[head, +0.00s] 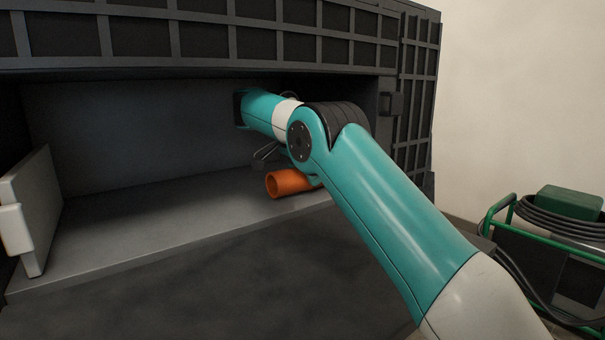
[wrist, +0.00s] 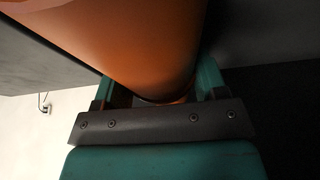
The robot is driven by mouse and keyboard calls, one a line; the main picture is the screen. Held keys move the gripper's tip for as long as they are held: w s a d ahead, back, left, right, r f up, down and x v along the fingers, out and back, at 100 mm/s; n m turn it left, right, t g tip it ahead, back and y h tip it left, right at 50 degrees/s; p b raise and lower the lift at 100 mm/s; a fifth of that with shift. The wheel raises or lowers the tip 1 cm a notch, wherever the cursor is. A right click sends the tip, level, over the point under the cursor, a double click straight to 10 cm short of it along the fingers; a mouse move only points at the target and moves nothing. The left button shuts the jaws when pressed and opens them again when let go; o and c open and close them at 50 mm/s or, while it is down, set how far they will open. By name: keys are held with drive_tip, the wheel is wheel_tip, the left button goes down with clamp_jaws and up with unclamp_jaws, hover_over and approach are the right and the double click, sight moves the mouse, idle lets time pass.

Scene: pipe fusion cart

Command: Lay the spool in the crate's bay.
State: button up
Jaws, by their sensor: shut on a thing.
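The orange spool (head: 288,183) is a short pipe, its open end facing left, just below my arm's wrist in the head view. Its right part is hidden behind my arm. It fills the top of the wrist view (wrist: 130,40), lying between the two teal fingers of my gripper (wrist: 155,88), which is shut on it. In the head view my gripper is mostly hidden by the arm. The dark ribbed crate (head: 250,42) has an open bay with a grey floor (head: 150,228). The spool is at the bay's right side; whether it touches the floor I cannot tell.
A pale upright plate (head: 35,205) stands at the bay's left end. The crate's ribbed upper edge overhangs my arm. The bay floor left of the spool is clear. A green-framed cart (head: 560,235) with coiled black hose and a green box stands outside, at right.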

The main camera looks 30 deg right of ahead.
sight(280, 183)
drive_tip(key=shift+a, duration=0.1)
drive_tip(key=shift+f, duration=0.2)
drive_tip(key=o, duration=1.1)
drive_tip(key=shift+o, duration=0.2)
drive_tip(key=shift+r, duration=0.2)
drive_tip(key=shift+a+r+p, duration=0.55)
drive_tip(key=shift+r+p, duration=0.2)
drive_tip(key=shift+p, duration=0.1)
drive_tip(key=a, duration=0.5)
drive_tip(key=a+p, duration=0.1)
drive_tip(key=a, duration=0.5)
drive_tip(key=shift+s+a+f, duration=0.2)
